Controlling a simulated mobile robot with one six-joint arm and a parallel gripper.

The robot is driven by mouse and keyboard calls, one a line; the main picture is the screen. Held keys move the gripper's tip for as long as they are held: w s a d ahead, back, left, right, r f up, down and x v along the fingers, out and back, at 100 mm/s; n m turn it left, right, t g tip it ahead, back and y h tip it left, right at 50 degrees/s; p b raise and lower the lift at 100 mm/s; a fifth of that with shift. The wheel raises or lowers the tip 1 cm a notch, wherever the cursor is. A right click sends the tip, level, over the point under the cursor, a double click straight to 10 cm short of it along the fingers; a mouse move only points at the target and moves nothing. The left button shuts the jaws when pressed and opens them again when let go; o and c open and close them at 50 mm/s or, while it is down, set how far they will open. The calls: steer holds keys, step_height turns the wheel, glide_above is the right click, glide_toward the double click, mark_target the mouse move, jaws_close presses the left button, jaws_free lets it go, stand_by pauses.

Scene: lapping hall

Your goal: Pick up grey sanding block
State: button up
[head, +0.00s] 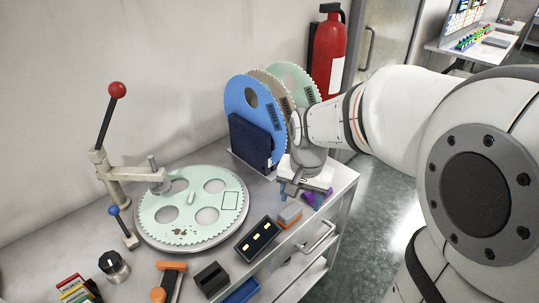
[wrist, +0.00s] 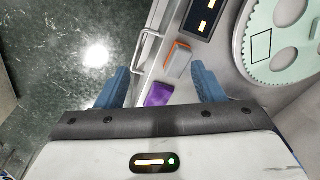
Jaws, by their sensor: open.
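The grey sanding block (head: 289,214), grey with an orange layer along one side, lies on the grey bench top near its front edge. It also shows in the wrist view (wrist: 178,61), ahead of my fingers and nearer the right one. My gripper (head: 300,190) is over the right end of the bench, to the right of and behind the block in the head view. In the wrist view my gripper (wrist: 160,68) has its two blue fingers wide apart with nothing held. A purple piece (wrist: 158,94) lies between the fingers, partly hidden by my gripper in the head view (head: 316,197).
A black box with yellow lights (head: 257,239) lies just left of the block. A toothed pale-green disc (head: 160,232) and lever clamp (head: 105,160) stand further left. A drawer handle (head: 318,237) sticks out below the front edge.

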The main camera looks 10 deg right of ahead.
mark_target(290, 210)
steer(key=w+f+m, duration=0.1)
steer(key=w+f, duration=0.2)
steer(key=w+f+m, duration=0.2)
steer(key=w, duration=0.1)
steer(key=w+f+m+g+b, duration=0.1)
steer(key=w+f+m, duration=0.1)
steer(key=w+f, duration=0.1)
steer(key=shift+a+f, duration=0.25)
steer(key=shift+f, duration=0.1)
steer(key=f, duration=0.5)
steer(key=w+f, duration=0.1)
steer(key=f, duration=0.2)
steer(key=shift+d, duration=0.4)
steer(key=shift+c, duration=0.4)
steer(key=c, duration=1.1)
